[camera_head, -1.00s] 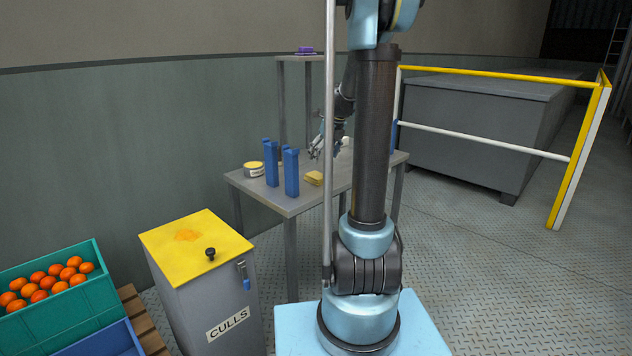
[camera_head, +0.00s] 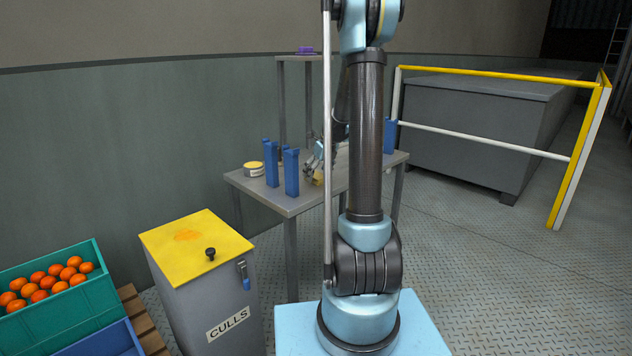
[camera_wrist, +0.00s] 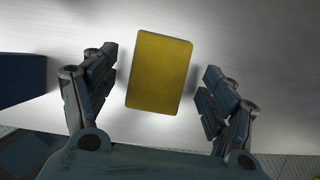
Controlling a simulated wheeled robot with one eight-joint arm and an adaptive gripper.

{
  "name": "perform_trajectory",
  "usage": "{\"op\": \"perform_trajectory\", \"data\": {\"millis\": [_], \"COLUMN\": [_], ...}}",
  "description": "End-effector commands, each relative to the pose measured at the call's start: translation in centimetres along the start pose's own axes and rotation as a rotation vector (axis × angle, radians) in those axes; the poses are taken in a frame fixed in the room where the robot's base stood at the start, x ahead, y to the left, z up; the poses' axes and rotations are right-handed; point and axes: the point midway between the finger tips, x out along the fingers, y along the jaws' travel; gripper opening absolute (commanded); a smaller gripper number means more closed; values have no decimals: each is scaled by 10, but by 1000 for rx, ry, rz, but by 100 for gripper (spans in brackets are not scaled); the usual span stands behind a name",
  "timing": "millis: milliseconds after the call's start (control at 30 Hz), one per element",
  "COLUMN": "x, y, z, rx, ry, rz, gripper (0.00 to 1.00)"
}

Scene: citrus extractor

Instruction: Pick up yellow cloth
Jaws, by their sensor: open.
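The yellow cloth (camera_wrist: 159,72) is a folded block lying on the grey metal table (camera_head: 290,203). In the wrist view it sits between the two open fingers of my gripper (camera_wrist: 160,88), with a gap on each side. In the head view my gripper (camera_head: 313,172) is low over the table, and only a small part of the cloth (camera_head: 318,179) shows beneath it. The cloth's height below the fingertips is hard to tell.
Blue uprights (camera_head: 291,172) stand on the table left of my gripper, with a round yellow-topped tin (camera_head: 253,169) beyond. Another blue upright (camera_head: 390,136) is at the right. A culls bin (camera_head: 205,270) and an orange crate (camera_head: 50,290) stand at the front left.

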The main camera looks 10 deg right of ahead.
Motion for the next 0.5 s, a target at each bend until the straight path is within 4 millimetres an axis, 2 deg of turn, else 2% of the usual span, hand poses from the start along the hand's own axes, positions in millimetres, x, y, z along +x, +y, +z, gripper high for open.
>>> {"op": "perform_trajectory", "data": {"millis": [133, 500], "x": [8, 8], "y": [0, 0], "z": [0, 0], "rx": [0, 0], "ry": [0, 0], "rz": [0, 0], "gripper": [78, 78]}}
